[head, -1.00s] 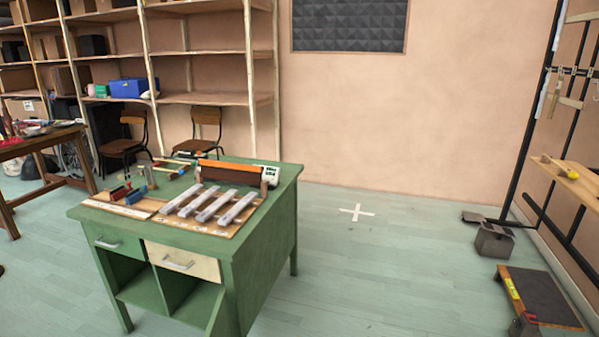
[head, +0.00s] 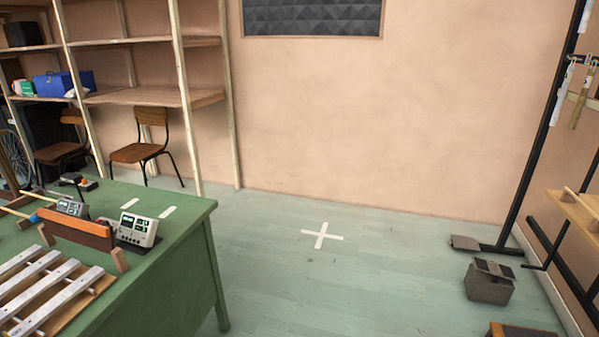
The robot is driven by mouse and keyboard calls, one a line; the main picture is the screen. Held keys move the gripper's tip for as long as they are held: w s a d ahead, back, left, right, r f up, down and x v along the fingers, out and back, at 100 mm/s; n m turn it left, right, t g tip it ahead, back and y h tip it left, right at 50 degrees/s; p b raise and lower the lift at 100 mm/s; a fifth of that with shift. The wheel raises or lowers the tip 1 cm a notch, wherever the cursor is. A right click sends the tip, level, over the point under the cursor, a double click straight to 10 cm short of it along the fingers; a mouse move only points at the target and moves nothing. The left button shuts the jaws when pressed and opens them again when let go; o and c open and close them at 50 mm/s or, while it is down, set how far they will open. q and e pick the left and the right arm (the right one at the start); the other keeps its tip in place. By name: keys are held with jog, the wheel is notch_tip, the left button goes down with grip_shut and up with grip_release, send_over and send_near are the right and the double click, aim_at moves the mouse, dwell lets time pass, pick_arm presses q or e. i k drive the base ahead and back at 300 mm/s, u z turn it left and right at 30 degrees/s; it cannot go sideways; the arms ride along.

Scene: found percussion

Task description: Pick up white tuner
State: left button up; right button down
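A white tuner (head: 137,230) with a small dark screen and knobs stands on the green desk (head: 180,258), near the desk's right end. It is just right of a brown wooden bar (head: 76,229) on small supports, which hides part of its left side. A second, greyer device (head: 71,207) with a screen shows behind the bar. Neither of my grippers is in the head view, so I cannot see whether they are open or shut.
Silver metal bars (head: 50,292) on a wooden board fill the desk's near left. Two chairs (head: 143,143) stand by the shelves behind. The floor right of the desk is clear around a white cross (head: 322,236). A black rack and a grey block (head: 489,281) stand far right.

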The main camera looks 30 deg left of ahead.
aim_at(137, 233)
jog(key=i, duration=1.65)
jog(key=u, duration=1.7)
